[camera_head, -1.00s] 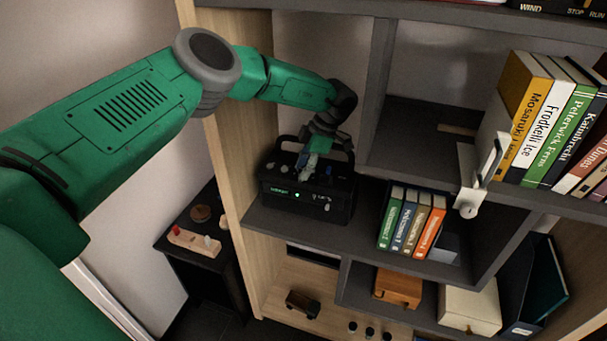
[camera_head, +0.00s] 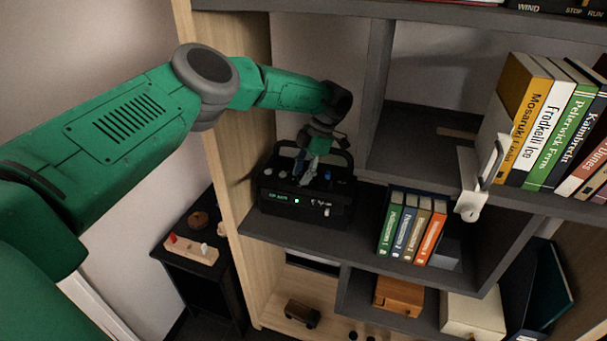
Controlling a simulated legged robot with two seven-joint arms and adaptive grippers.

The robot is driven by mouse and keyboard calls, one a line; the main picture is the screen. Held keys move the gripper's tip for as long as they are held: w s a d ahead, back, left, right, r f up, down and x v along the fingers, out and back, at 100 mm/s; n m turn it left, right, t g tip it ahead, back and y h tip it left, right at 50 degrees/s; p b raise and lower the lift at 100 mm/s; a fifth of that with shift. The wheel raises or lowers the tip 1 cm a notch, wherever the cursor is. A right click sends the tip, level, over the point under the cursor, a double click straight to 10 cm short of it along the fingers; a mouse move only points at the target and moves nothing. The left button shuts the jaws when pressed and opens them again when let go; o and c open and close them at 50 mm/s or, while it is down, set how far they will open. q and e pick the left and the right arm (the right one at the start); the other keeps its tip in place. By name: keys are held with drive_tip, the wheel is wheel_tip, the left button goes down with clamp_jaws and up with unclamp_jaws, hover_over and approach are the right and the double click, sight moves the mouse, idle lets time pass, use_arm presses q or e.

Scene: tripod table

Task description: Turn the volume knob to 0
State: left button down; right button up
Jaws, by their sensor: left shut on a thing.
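The black radio-like box (camera_head: 275,208) with a carry handle stands on the middle shelf. A small green display (camera_head: 278,196) and a bright light are on its front; the display text is too small to read surely. Several small knobs or controls sit on its top, among them a blue one (camera_head: 327,175). My left gripper (camera_head: 305,172) reaches down from above, under the handle area, and is shut on a knob on the top. The fingers hide most of that knob, so its setting cannot be read.
Several upright books (camera_head: 410,228) stand on the same shelf, right of the box. A vertical wooden side panel (camera_head: 228,140) is close on the left. A dark divider (camera_head: 378,95) rises behind the gripper.

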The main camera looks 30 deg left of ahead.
use_arm(q)
drive_tip(key=c, duration=1.2)
unclamp_jaws()
drive_tip(key=shift+a, duration=0.15)
drive_tip(key=shift+a+f, duration=0.1)
drive_tip(key=v, duration=1.2)
drive_tip(key=shift+w+a, duration=0.1)
drive_tip(key=shift+w, duration=0.05)
drive_tip(key=shift+f, duration=0.1)
